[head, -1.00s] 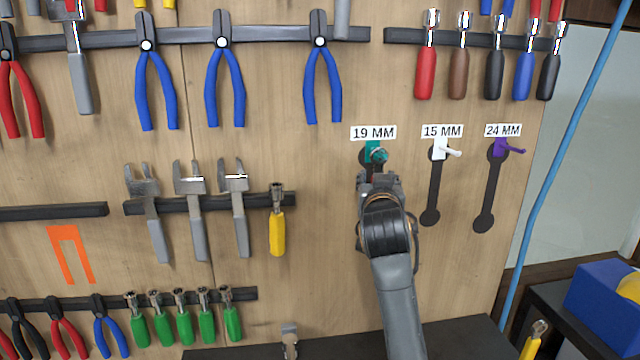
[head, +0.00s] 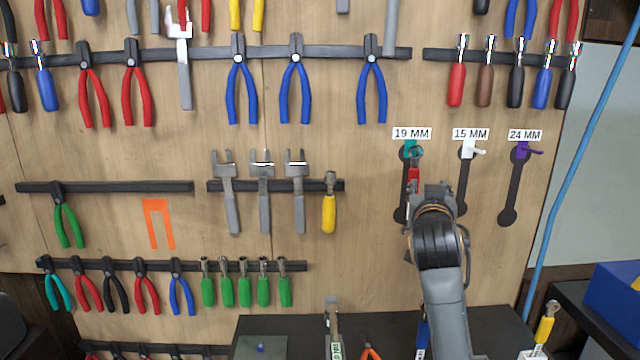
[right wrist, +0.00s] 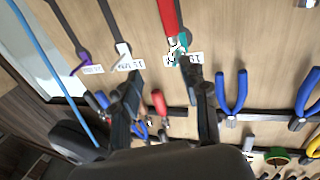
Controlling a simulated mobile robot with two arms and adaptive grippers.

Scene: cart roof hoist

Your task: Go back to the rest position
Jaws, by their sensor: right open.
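A red-handled tool (head: 413,178) hangs from the teal hook (head: 413,150) under the 19 MM label, over its dark outline on the pegboard. My right gripper (head: 430,190) is just below and right of it, partly hiding it. In the right wrist view, the red tool (right wrist: 168,18) and teal hook (right wrist: 183,44) lie beyond my right gripper (right wrist: 163,75). Its fingers are apart with nothing between them. My left gripper is in neither view.
White (head: 468,149) and purple (head: 522,150) hooks beside it are empty above dark outlines. Racks of pliers and screwdrivers cover the wall. A dark bench (head: 300,325) with loose tools stands below; a blue bin (head: 612,302) is at right. A blue hose (head: 580,150) hangs at right.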

